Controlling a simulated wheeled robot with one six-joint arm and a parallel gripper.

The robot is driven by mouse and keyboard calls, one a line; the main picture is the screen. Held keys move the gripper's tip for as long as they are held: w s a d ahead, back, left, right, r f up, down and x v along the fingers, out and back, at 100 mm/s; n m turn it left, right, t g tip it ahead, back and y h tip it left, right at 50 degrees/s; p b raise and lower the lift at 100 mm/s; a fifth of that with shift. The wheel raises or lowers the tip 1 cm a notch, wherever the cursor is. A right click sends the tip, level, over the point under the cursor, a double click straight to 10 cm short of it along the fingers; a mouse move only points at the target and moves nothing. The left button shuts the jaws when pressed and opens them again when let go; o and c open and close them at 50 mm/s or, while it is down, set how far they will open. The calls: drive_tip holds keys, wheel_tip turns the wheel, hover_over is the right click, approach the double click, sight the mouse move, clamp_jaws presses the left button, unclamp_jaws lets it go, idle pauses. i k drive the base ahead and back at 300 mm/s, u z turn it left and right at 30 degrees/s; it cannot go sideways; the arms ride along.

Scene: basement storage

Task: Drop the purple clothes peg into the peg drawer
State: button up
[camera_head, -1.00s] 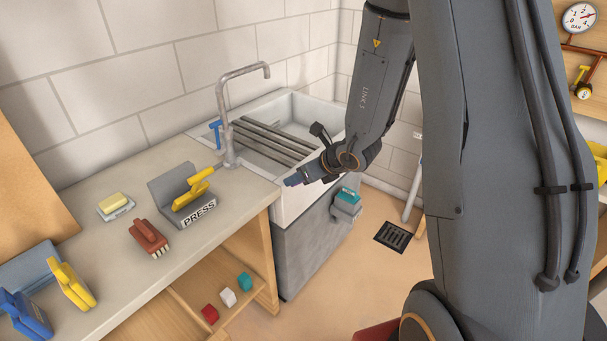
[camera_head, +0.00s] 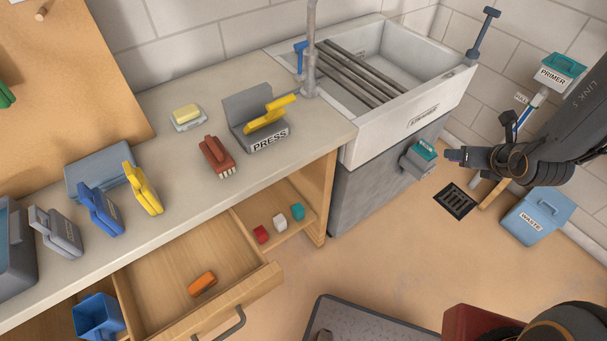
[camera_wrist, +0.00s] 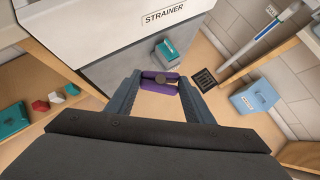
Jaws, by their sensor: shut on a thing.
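The purple clothes peg (camera_wrist: 159,83) is held between the two fingertips of my gripper (camera_wrist: 158,82) in the wrist view. In the head view my gripper (camera_head: 457,155) is in the air in front of the sink cabinet, with a small bit of purple at its tip. An open drawer (camera_head: 168,264) with a metal handle sits under the counter at lower left, holding one orange peg (camera_head: 202,283). My gripper is well to the right of this drawer. No label shows on the drawer.
Red, white and teal blocks (camera_head: 280,222) lie on the shelf beside the drawer. The sink (camera_head: 405,122) labelled STRAINER stands behind. A teal-topped box (camera_head: 420,156) hangs on its cabinet. A blue WASTE bin (camera_head: 538,215) and a dark mat (camera_head: 365,325) are on the floor.

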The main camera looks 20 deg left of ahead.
sight(193, 257)
drive_tip(key=z, duration=0.85)
drive_tip(key=k, duration=2.25)
drive_tip(key=u, duration=1.45)
drive_tip(key=i, duration=0.5)
drive_tip(key=u, duration=0.05)
